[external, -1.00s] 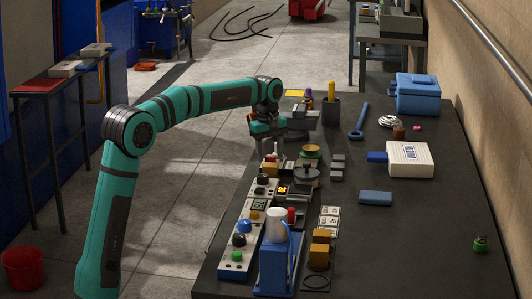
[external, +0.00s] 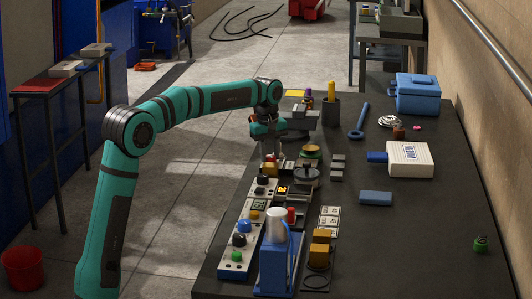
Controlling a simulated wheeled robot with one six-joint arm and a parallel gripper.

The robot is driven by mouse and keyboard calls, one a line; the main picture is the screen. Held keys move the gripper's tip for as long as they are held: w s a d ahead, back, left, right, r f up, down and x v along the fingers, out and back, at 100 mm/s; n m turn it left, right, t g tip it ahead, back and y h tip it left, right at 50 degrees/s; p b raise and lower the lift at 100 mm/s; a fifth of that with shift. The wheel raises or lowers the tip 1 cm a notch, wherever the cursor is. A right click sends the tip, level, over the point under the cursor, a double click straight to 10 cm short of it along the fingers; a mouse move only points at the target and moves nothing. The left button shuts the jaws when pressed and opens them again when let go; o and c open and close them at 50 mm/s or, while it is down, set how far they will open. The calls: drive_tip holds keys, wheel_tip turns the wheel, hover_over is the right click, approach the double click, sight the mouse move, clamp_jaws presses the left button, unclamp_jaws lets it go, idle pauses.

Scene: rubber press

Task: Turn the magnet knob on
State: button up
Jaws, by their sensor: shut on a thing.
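My gripper (external: 270,156) points down at the far end of the row of small control panels on the dark workbench. It is shut on a small knob there; the fingers and the small scale hide the knob, and I cannot read its label or which way it is turned. Just nearer is an orange block (external: 270,168). A black knob (external: 262,179) on a light panel stands nearer still, apart from the fingers.
A yellow-lit display (external: 282,189) and a round dark dish (external: 307,175) are right of the panels. A dark pen holder (external: 331,108) stands behind.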

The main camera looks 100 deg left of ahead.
drive_tip(key=m, duration=0.3)
drive_tip(key=shift+a+m, duration=0.1)
drive_tip(key=shift+m, duration=0.3)
drive_tip(key=m, duration=0.4)
drive_tip(key=shift+m+h, duration=0.3)
drive_tip(key=m, duration=0.4)
drive_tip(key=shift+w, duration=0.1)
drive_tip(key=shift+r+m, duration=0.1)
drive_tip(key=shift+m, duration=1.7)
drive_tip(key=o, duration=1)
